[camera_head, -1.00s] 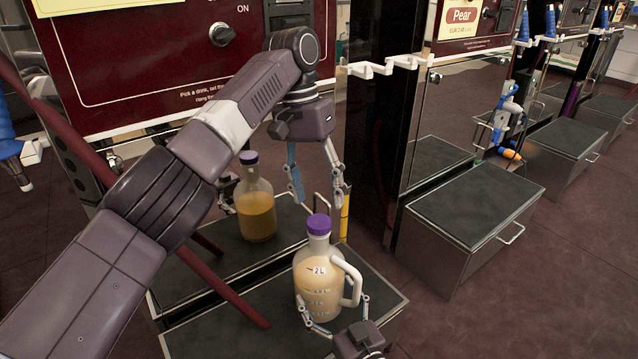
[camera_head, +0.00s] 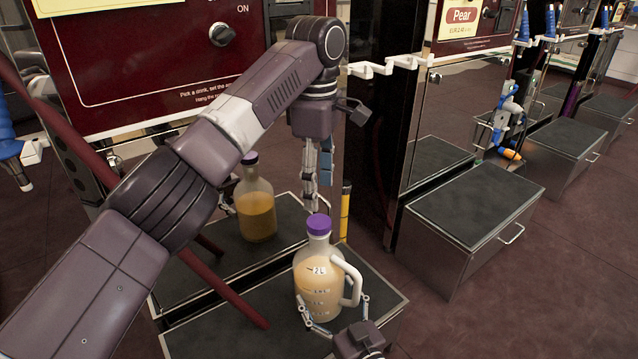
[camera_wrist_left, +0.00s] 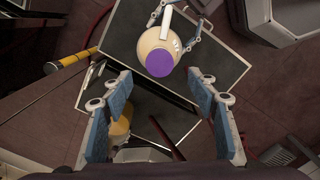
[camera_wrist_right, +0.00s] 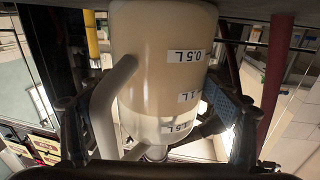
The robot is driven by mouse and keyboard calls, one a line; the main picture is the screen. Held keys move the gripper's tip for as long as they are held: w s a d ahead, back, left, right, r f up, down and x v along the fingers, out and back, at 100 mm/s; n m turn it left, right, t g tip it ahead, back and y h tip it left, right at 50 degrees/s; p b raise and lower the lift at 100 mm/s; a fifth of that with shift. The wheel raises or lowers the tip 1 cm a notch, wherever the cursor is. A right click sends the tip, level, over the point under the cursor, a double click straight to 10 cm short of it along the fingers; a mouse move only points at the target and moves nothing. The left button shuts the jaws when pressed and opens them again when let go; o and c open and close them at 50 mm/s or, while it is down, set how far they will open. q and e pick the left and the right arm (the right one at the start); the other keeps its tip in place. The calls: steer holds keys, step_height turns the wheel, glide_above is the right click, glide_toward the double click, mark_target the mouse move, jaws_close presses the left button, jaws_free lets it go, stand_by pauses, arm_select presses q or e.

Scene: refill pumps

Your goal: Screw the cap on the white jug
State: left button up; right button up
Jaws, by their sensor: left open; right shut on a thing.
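The white jug (camera_head: 320,285) is a pale, translucent bottle with volume marks, holding cream-coloured liquid and fitted with a handle. It stands upright on the dark-topped box. The purple cap (camera_head: 319,224) sits on its neck; how tight it is cannot be told. My left gripper (camera_head: 317,207) points down, open and empty, just above and behind the cap. In the left wrist view the cap (camera_wrist_left: 160,62) lies near the line between the spread fingertips. My right gripper (camera_head: 336,330) is shut around the jug's lower body, seen close in the right wrist view (camera_wrist_right: 165,60).
The box top (camera_head: 220,335) has bare room left of the jug. A shiny panel behind seems to mirror an amber, purple-capped jug (camera_head: 256,212). A dark red bar (camera_head: 225,290) slants across at left. A yellow post (camera_head: 345,215) stands behind, and another box (camera_head: 475,205) at right.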

mark_target(319, 221)
arm_select(q)
steer(key=shift+r+n, duration=0.1)
steer(key=shift+n, duration=0.9)
arm_select(e)
steer(key=shift+a, duration=0.1)
arm_select(q)
steer(key=shift+f, duration=4.05)
steer(key=shift+c, duration=0.7)
